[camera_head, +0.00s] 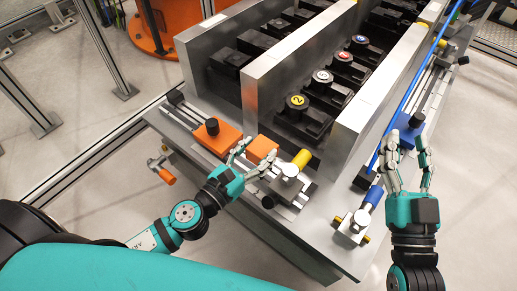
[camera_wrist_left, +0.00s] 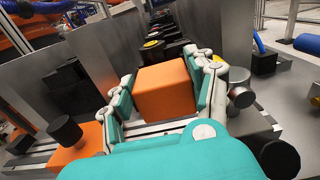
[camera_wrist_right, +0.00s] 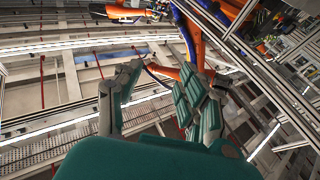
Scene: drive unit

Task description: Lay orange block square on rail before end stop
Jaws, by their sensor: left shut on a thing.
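The orange block (camera_head: 262,149) is between the fingers of my left gripper (camera_head: 250,160), which is shut on it. In the left wrist view the block (camera_wrist_left: 165,91) has a finger pad on each side. It is over the grey rail (camera_wrist_left: 150,131) at the table's front edge; whether it touches the rail is unclear. An orange carriage with a black knob (camera_head: 217,141) sits on the rail to its left. A metal end stop with a yellow handle (camera_head: 288,183) stands close on its right. My right gripper (camera_head: 411,163) is open and empty, near the blue carriage.
Tall metal plates (camera_head: 285,68) stand behind the rail, with black numbered units (camera_head: 309,112) between them. A second rail with a blue rod (camera_head: 403,105) and a blue-handled stop (camera_head: 358,216) runs along the right. A small orange-handled clamp (camera_head: 166,176) sticks out at the left front.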

